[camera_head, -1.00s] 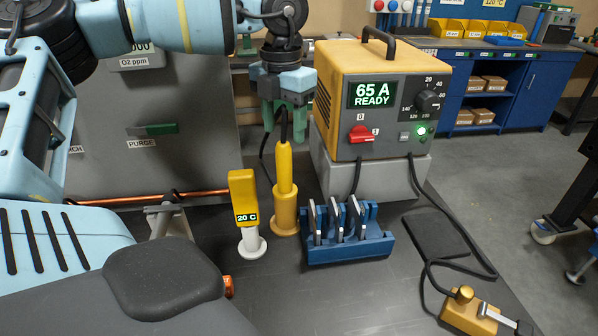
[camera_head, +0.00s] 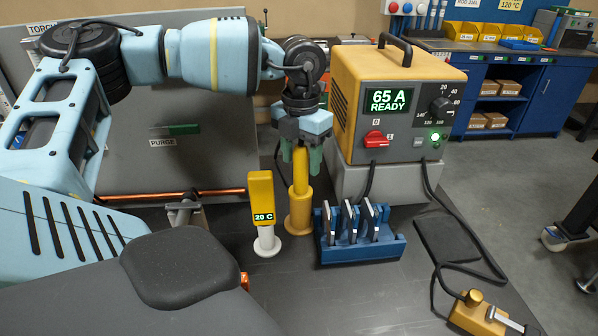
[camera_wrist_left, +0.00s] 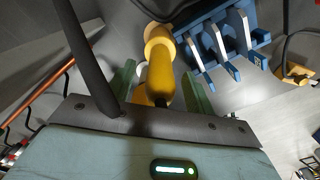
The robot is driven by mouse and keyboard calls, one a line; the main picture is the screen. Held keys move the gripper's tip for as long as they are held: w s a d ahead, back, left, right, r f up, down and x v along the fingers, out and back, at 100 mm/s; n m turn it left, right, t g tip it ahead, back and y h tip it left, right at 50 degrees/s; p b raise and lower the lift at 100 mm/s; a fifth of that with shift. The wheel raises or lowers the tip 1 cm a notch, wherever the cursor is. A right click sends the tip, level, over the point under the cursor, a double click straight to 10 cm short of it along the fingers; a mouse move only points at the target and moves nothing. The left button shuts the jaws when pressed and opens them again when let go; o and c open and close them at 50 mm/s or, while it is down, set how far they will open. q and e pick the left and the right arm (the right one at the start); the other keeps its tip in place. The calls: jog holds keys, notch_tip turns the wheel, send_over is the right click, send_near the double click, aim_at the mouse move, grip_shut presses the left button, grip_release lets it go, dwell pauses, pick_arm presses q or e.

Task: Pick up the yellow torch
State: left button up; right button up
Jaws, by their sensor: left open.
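The yellow torch (camera_head: 301,172) stands upright in a yellow round-based holder (camera_head: 299,212) on the dark bench. It also shows in the left wrist view (camera_wrist_left: 160,77). My left gripper (camera_head: 301,163) points down over the torch from above. Its green fingers are open, one on each side of the torch's upper part. In the left wrist view the torch lies between the two fingers (camera_wrist_left: 160,90), and contact is not clear. The gripper hides the torch's top end. My right gripper is not in view.
A yellow 20 C gauge (camera_head: 262,200) on a white base stands close left. A blue rack (camera_head: 362,248) with upright metal plates is close right. The 65 A power unit (camera_head: 400,100) stands behind right. A copper pipe (camera_head: 170,194) runs behind left. A clamp (camera_head: 478,312) lies front right.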

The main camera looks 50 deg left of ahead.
pick_arm(q)
jog(key=shift+f, duration=0.65)
grip_shut()
